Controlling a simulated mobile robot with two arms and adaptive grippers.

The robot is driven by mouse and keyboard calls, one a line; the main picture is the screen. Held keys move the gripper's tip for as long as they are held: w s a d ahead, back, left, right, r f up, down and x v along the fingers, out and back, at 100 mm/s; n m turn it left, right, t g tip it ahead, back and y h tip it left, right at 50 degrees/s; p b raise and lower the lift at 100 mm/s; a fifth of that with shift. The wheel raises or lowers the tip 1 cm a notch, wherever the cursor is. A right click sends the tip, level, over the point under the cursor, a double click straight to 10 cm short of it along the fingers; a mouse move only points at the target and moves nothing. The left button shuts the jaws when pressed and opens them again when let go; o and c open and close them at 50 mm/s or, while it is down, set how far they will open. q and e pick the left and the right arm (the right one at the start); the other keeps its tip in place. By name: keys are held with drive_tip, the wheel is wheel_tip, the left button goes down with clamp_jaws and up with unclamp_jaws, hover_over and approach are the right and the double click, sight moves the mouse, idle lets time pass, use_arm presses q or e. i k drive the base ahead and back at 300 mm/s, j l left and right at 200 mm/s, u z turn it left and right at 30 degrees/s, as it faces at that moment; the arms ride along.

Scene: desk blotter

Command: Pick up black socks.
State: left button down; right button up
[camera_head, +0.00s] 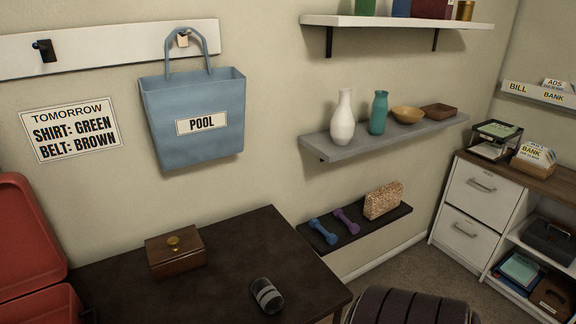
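A small dark rolled bundle with grey bands (267,295), which looks like the black socks, lies on the dark brown table (215,285) near its front right part. Nothing touches the bundle. Neither of my grippers is in view.
A wooden box with a round knob (176,252) stands at the table's back left. An open red case (30,240) is at the far left. A blue POOL bag (195,115) hangs above the table. A dark ribbed rounded thing (405,308) stands right of the table.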

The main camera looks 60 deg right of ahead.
sight(269, 300)
drive_tip(key=z, duration=1.65)
